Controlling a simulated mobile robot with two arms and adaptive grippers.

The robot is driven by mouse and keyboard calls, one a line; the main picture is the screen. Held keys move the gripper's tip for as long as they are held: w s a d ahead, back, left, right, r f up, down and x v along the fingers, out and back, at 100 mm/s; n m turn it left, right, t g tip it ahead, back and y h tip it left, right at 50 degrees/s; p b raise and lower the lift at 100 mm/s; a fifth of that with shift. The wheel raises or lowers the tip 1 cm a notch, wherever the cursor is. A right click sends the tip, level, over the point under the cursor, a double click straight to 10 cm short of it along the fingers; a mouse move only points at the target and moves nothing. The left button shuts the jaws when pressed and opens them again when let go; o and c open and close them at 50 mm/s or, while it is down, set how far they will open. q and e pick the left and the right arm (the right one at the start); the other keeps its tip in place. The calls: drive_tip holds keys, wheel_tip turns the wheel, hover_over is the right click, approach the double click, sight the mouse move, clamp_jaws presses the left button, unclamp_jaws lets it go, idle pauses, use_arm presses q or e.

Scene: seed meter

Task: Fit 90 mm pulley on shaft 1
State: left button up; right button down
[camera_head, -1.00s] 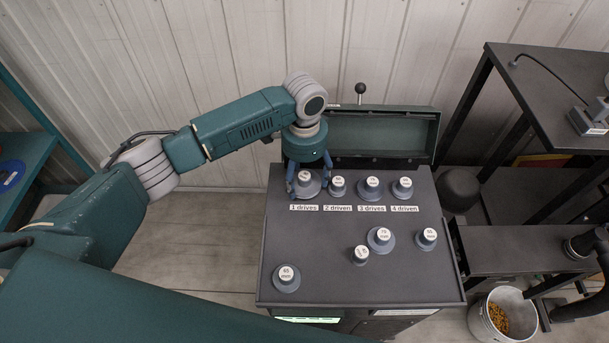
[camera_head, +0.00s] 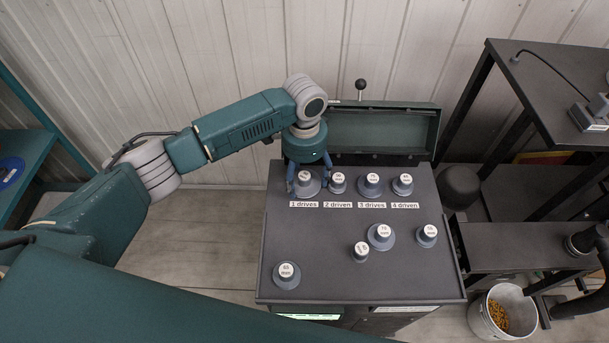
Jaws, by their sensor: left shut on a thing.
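My left gripper (camera_head: 306,183) reaches down from above at the "1 drives" position and is shut on a wide grey-blue pulley (camera_head: 305,182) with a white label on top. The label is too small to read for certain. The pulley sits at shaft 1, behind the "1 drives" label (camera_head: 303,204); the shaft itself is hidden. My right gripper is not in view.
Loose pulleys stand on the dark machine top (camera_head: 325,245): one marked 65 (camera_head: 286,276) at the front left, others (camera_head: 381,237) at the right. An open green lid (camera_head: 375,130) rises behind. A bucket (camera_head: 503,312) stands on the floor at the right.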

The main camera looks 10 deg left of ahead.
use_arm(q)
drive_tip(key=shift+f, duration=0.25)
drive_tip(key=o, duration=1.4)
drive_tip(key=shift+r, duration=0.1)
drive_tip(key=shift+w+r, duration=0.1)
drive_tip(key=shift+r, duration=0.25)
drive_tip(key=r, duration=1.1)
drive_tip(key=shift+s, duration=0.25)
